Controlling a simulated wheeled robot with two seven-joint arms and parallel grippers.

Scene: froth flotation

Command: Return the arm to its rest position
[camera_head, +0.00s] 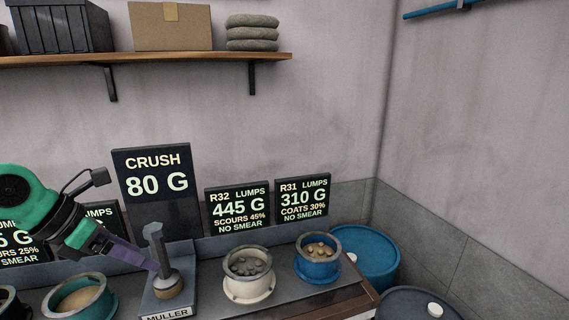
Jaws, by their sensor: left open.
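My left arm comes in from the left, green and dark grey. Its purple-fingered gripper (154,265) is at the muller (156,240), a grey pestle-like tool with a brown foot, standing upright on its labelled stand (188,300). The fingertips overlap the muller's lower part in the picture; I cannot tell whether they touch it. The gripper is open. My right gripper is not in view.
A cream pot (248,290) of grey lumps and a blue pot (318,270) of tan lumps stand right of the muller. A teal bowl (112,310) is at left. Signs, including a "CRUSH 80 G" sign (156,172), stand behind. A shelf (190,58) hangs above.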

